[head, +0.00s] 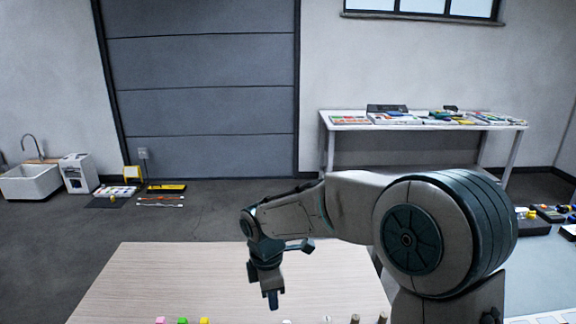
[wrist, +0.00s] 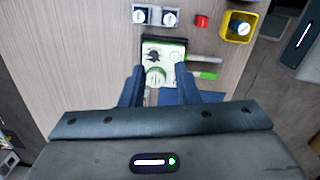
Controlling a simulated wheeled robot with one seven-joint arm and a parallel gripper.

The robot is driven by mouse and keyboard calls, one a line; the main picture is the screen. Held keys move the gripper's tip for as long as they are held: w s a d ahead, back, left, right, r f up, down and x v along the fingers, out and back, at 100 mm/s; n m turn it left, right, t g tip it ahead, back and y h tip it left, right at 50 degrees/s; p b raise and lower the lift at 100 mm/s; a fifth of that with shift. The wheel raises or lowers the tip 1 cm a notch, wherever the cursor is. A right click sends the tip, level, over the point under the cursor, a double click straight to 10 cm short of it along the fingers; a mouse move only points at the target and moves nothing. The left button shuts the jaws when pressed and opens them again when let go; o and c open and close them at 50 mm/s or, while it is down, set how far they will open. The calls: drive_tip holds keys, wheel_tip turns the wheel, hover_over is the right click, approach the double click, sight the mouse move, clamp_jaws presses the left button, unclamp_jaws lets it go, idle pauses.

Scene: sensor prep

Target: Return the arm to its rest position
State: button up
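My arm reaches out from the right side of the head view, bent at the elbow, over a light wooden table (head: 230,270). My gripper (head: 272,300) points down above the table. In the wrist view my gripper (wrist: 160,72) has its two dark blue fingers spread apart. Nothing is seen held between them. Beyond the fingertips a white and green device (wrist: 162,62) with a dark knob-like part lies on the table.
Small coloured pieces (head: 182,320) show at the table's near edge. A loaded white bench (head: 345,127) stands behind. The table's middle looks clear.

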drive_tip(key=s+d+r+m+t, duration=0.1)
drive_tip(key=s+d+r+m, duration=0.2)
drive_tip(key=s+d+m, duration=0.5)
drive_tip(key=s+d+r+m+t, duration=0.1)
drive_tip(key=s+d+r+m, duration=0.2)
drive_tip(key=s+d+m, duration=0.6)
drive_tip(key=shift+s+d+r+m+t+y, duration=0.15)
drive_tip(key=shift+s+d+m+t+y, duration=0.15)
drive_tip(key=shift+d+m, duration=1.3)
drive_tip(key=shift+a+m, duration=0.4)
